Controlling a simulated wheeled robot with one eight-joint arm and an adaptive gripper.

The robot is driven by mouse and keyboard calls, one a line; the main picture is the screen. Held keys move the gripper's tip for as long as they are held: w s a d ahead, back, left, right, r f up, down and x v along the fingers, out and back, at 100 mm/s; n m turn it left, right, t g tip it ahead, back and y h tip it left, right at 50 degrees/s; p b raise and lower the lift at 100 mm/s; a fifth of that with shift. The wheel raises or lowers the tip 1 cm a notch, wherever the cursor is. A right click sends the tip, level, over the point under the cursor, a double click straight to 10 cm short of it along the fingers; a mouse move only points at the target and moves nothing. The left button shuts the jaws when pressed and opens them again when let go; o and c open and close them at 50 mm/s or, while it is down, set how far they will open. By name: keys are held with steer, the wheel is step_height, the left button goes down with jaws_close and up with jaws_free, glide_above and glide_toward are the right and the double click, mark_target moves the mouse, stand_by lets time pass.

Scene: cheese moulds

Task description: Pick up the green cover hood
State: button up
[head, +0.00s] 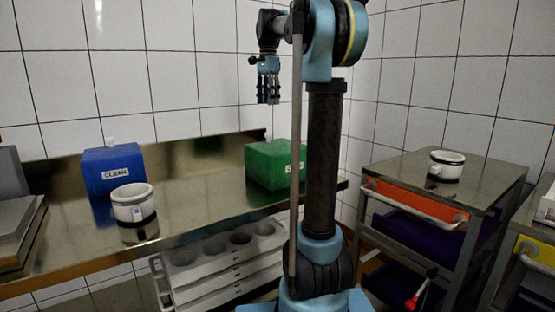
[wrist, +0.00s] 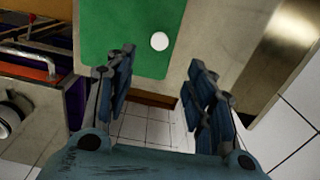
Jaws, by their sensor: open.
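The green cover hood (head: 265,165) is a box shape with a white label, standing at the right end of the steel counter and partly hidden behind my arm. In the wrist view its green top (wrist: 112,40) shows with a round white knob (wrist: 160,41). My gripper (head: 268,98) hangs fingers down, well above the counter and over the hood's area. In the wrist view my gripper (wrist: 162,62) is open and empty, its two fingers apart, with the knob appearing just beyond the gap between the fingertips.
A blue hood (head: 112,172) labelled CLEAN and a white mug (head: 132,204) stand left on the counter (head: 190,200). A grey stack with round holes (head: 225,262) is below. The tiled wall is close behind.

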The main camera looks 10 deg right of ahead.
mark_target(269, 135)
step_height(269, 135, down, 15)
steer(key=shift+f, duration=0.1)
jaws_close()
stand_by(0.7)
